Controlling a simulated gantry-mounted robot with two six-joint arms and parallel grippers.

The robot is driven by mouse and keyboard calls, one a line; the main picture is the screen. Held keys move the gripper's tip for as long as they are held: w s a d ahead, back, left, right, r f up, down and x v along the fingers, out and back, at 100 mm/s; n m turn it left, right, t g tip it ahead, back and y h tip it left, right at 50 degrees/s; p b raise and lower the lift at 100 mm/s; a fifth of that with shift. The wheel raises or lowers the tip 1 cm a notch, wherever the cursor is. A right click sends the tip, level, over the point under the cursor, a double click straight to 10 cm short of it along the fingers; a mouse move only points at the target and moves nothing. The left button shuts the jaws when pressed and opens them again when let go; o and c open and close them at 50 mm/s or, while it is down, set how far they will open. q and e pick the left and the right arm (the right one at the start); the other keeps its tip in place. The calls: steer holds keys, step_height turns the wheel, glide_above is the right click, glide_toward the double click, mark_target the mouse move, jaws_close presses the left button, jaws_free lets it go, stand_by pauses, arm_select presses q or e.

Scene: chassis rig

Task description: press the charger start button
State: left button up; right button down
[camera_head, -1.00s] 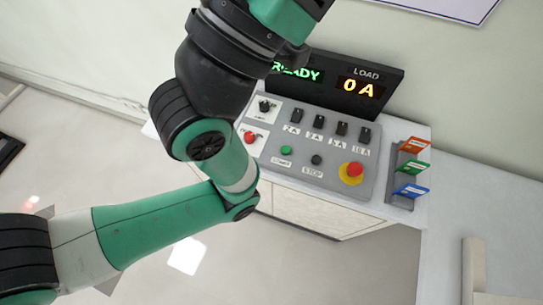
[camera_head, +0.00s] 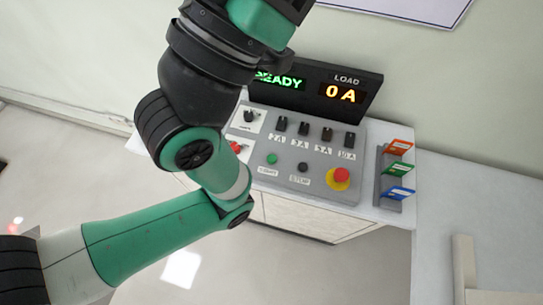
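The charger panel (camera_head: 310,184) is a grey slanted console on a white cabinet. The green start button (camera_head: 272,158) sits at its lower left with a small label below it. A black stop button (camera_head: 303,167) is to its right, then a red mushroom button on a yellow base (camera_head: 340,178). Neither gripper is in view.
Several black switches (camera_head: 303,129) with amp labels line the panel above the buttons. A red button (camera_head: 236,147) is partly hidden beside my arm. Floor is clear in front.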

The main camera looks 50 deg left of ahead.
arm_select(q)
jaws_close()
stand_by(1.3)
